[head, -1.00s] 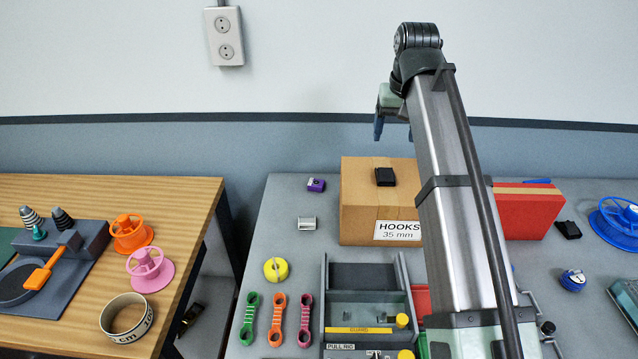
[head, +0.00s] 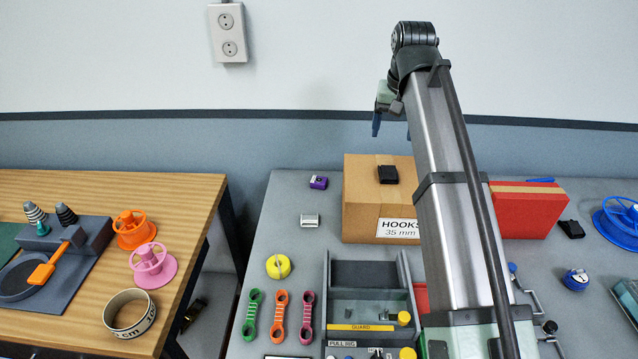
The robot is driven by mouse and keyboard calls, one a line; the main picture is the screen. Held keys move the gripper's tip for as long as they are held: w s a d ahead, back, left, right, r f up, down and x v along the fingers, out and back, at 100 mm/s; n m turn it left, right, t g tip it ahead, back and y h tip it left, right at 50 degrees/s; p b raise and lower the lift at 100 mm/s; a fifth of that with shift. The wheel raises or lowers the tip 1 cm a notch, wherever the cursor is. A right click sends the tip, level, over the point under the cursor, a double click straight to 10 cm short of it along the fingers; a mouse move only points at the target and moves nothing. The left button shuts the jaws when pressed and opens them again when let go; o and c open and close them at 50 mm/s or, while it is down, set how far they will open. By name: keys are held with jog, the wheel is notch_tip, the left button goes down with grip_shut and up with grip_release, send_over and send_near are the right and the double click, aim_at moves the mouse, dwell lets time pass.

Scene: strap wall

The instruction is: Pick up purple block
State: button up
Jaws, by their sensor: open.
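The purple block (head: 319,182) is small, with a pale marking on its face. It lies on the grey table near its back left corner, to the left of the cardboard box. My gripper (head: 391,128) is up in the air above the box, higher in the picture than the block and to its right. Its blue fingers point down and are apart. They hold nothing that I can see. One finger is partly hidden by my own arm.
The cardboard box (head: 372,222), labelled HOOKS, carries a black piece (head: 388,175) on top. A silver clip (head: 310,220) and a yellow roll (head: 278,266) lie in front of the block. A grey tray rig (head: 368,275) stands nearer. A red box (head: 527,210) is at right.

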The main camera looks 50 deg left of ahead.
aim_at(319, 180)
jog(key=a+f+m, duration=0.2)
jog(key=a+m, duration=0.1)
jog(key=a, duration=0.1)
jog(key=a+f+m, duration=0.1)
jog(key=a+m, duration=0.2)
jog(key=a, duration=0.1)
jog(key=a+f+m, duration=0.2)
jog(key=a+m, duration=0.1)
jog(key=a, duration=0.1)
jog(key=shift+w+a+f+m+g+h, duration=0.3)
jog(key=shift+f+m+g+h, duration=0.05)
jog(key=shift+m+g+h, duration=0.05)
jog(key=s+a+f+m, duration=0.2)
jog(key=a+f+m, duration=0.5)
jog(key=a+m, duration=0.3)
jog(key=shift+n+g+h, duration=0.3)
jog(key=shift+h, duration=0.1)
jog(key=f, duration=1.4)
jog(key=shift+w+a, duration=0.15)
jog(key=shift+a, duration=0.25)
grip_shut()
